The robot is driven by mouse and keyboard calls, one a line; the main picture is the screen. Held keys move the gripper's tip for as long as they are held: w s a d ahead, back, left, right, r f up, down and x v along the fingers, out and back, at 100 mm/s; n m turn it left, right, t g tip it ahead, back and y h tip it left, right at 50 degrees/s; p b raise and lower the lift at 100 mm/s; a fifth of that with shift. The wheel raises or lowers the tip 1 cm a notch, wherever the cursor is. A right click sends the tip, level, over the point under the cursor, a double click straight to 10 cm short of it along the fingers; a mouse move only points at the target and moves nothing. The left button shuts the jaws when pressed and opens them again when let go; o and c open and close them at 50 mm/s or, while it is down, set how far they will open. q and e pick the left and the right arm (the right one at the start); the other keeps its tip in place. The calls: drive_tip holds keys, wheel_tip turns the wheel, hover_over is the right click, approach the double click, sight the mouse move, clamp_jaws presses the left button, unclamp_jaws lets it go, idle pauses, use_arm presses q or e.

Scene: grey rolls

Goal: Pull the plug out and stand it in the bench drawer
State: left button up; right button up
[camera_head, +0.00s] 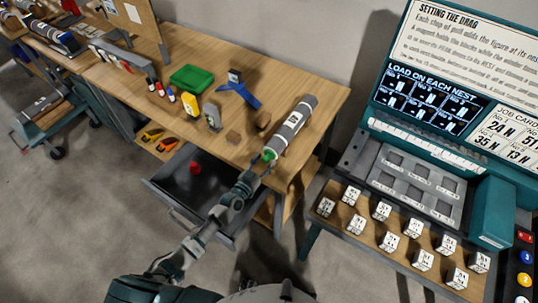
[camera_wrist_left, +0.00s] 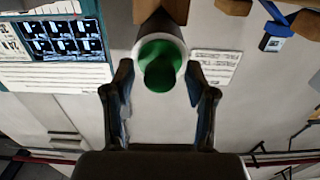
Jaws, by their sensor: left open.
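The green plug (camera_head: 269,154) sits in the near end of a grey roll (camera_head: 291,127) lying on the right part of the workbench. My left gripper (camera_head: 262,164) is at that end of the roll. In the left wrist view the green plug (camera_wrist_left: 160,66) faces me, ringed by the roll's pale rim. My left fingers (camera_wrist_left: 160,78) are open, one on each side of the plug; contact cannot be told. The bench drawer (camera_head: 178,190) is pulled open below and left of the gripper, with a red piece (camera_head: 195,168) standing inside. My right gripper is not in view.
On the bench (camera_head: 210,60) are a green tray (camera_head: 191,78), a blue holder (camera_head: 239,94), a yellow block (camera_head: 190,105) and brown wooden blocks (camera_head: 262,119). A teal console (camera_head: 490,205) with white cubes (camera_head: 390,241) stands at the right. The drawer's left half is clear.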

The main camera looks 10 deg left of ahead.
use_arm(q)
drive_tip(key=shift+d, duration=0.15)
drive_tip(key=shift+c, duration=1)
drive_tip(key=c, duration=0.7)
drive_tip(key=shift+a, duration=0.2)
drive_tip(key=shift+r, duration=0.1)
drive_tip(key=shift+s+a+p, duration=0.15)
drive_tip(key=shift+s+p, duration=0.3)
drive_tip(key=shift+s, duration=0.2)
drive_tip(key=shift+p+v, duration=0.75)
drive_tip(key=shift+v, duration=1.55)
